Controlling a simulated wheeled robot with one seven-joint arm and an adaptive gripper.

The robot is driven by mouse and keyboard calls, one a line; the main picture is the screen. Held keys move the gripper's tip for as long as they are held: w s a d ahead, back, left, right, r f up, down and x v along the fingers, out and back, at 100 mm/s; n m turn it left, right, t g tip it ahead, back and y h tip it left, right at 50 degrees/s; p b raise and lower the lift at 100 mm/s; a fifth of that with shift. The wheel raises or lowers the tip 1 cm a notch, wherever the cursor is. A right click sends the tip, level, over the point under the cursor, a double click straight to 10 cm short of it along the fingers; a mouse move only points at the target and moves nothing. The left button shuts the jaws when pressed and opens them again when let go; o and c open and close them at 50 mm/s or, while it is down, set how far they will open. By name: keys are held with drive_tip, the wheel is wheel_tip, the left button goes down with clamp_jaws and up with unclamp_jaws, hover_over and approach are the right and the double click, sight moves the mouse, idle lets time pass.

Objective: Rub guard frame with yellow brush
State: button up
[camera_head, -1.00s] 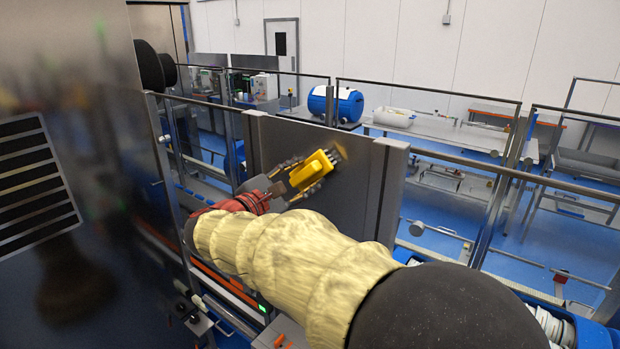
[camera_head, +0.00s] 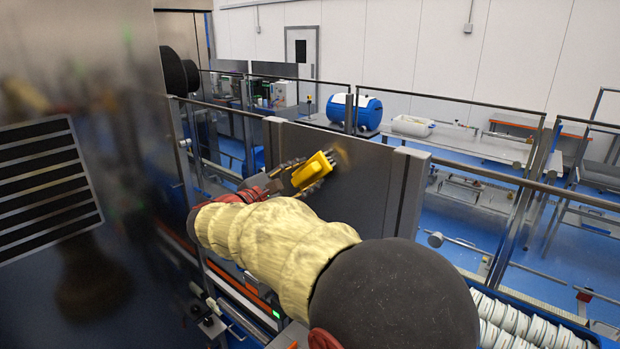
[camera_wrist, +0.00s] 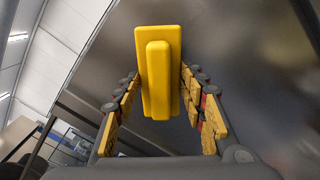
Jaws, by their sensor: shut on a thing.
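The yellow brush (camera_head: 312,168) is held in my gripper (camera_head: 305,176), in the middle of the head view. The brush also shows in the wrist view (camera_wrist: 160,70), between the two yellow-padded fingers of my gripper (camera_wrist: 162,112). Its dark bristle end faces the grey panel of the guard frame (camera_head: 365,185) and appears at or very near its surface. A brownish smudge shows on the panel beside the bristles. In the wrist view the brush body hides the bristles, so the contact cannot be seen there.
A large dark metal cabinet (camera_head: 70,200) fills the left. Clear guard panels with dark rails (camera_head: 450,165) run to the right. Behind the fence stand a blue drum (camera_head: 355,111) and a table with a white tub (camera_head: 413,125). White ribbed items (camera_head: 525,325) lie at lower right.

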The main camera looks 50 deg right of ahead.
drive_tip(key=shift+w, duration=0.9)
drive_tip(key=shift+r+p, duration=0.6)
drive_tip(key=shift+r, duration=0.45)
drive_tip(key=shift+s+b, duration=0.45)
drive_tip(key=shift+s, duration=0.4)
drive_tip(key=shift+s+d+b, duration=0.2)
drive_tip(key=shift+s+b, duration=0.6)
drive_tip(key=shift+s, duration=1.4)
drive_tip(key=shift+s+d+b, duration=0.15)
drive_tip(key=shift+s+b, duration=0.7)
drive_tip(key=shift+s, duration=1.35)
drive_tip(key=shift+s+d+b, duration=0.2)
drive_tip(key=shift+s+b, duration=0.6)
drive_tip(key=shift+s, duration=1.4)
drive_tip(key=shift+a, duration=0.15)
drive_tip(key=shift+s+a+b, duration=0.2)
drive_tip(key=shift+a+b, duration=0.1)
drive_tip(key=shift+a, duration=2.5)
drive_tip(key=shift+a, duration=0.1)
drive_tip(key=shift+s+a, duration=0.15)
drive_tip(key=shift+a, duration=1.25)
drive_tip(key=shift+f, duration=0.1)
